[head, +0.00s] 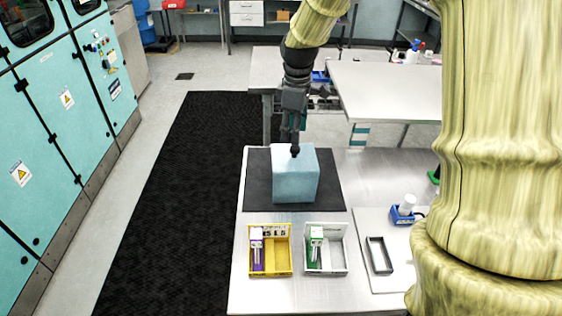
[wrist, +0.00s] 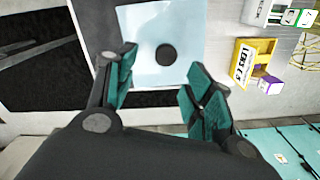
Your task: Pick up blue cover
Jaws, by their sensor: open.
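The blue cover (head: 296,179) is a pale blue box shape standing on a dark mat (head: 258,190) on the metal table. A round black knob sits on its top, seen in the wrist view (wrist: 166,55). My gripper (head: 294,150) is over the cover's top in the head view, at the knob. In the wrist view my gripper (wrist: 158,88) has its two teal-padded fingers spread apart, with the cover (wrist: 140,25) and the knob beyond them. Nothing is between the fingertips. Whether a finger touches the knob cannot be told.
In front of the cover stand a yellow bin (head: 284,262) with a purple-and-white item and a white bin (head: 336,258) with a green-and-white item. To the right are a black frame (head: 379,255) and a blue holder (head: 402,217) with a white bottle. Another table (head: 390,88) stands behind.

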